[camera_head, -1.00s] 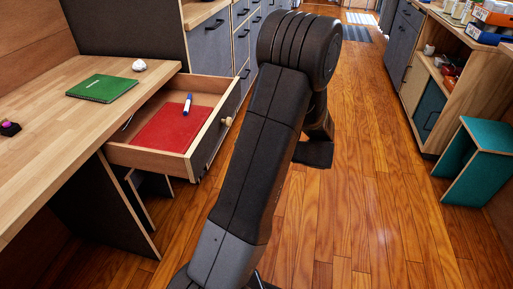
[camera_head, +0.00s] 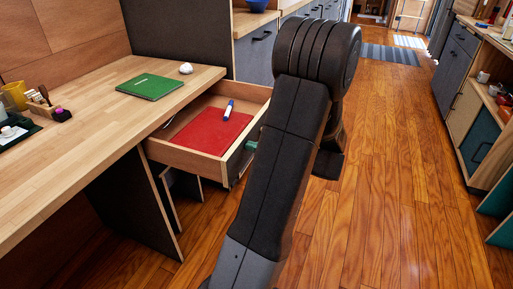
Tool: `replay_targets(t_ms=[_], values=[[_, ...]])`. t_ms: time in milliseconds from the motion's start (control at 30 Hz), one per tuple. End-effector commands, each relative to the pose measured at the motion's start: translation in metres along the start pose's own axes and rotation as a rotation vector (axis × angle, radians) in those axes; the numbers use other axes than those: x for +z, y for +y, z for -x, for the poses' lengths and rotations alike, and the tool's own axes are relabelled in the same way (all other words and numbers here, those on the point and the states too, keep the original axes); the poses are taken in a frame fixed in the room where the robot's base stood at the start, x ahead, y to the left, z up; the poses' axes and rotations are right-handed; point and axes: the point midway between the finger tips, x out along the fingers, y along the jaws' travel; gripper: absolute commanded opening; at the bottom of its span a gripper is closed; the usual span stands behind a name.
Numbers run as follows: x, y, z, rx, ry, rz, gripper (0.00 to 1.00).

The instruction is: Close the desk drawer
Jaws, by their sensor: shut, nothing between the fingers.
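The desk drawer (camera_head: 193,157) is pulled out from under the wooden desk (camera_head: 85,125), at the middle left of the head view. A red flat item (camera_head: 210,132) and a blue and white marker (camera_head: 228,109) lie in it. My dark arm rises to the right of the drawer and covers part of its dark front. A small greenish patch shows by the drawer front at the arm's edge; I cannot tell what it is. The fingers of my gripper do not show; my arm hides that area.
On the desk are a green book (camera_head: 150,84), a white crumpled lump (camera_head: 186,68), and a yellow mug (camera_head: 14,95). Grey cabinets (camera_head: 256,50) stand behind the desk. Counters line the right side. The wooden floor (camera_head: 385,180) between is clear.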

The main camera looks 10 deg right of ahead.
Motion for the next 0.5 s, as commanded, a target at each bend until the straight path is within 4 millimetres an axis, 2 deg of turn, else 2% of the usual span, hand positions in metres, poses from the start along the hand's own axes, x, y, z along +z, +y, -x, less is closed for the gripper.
replay_targets(t_ms=[167,267,500], values=[[0.002,0.001,-0.015,0.004,-0.001,-0.001,0.0],[0.003,0.001,-0.032,0.005,-0.001,-0.003,0.0],[0.003,0.002,-0.092,0.008,0.0,-0.003,0.0]])
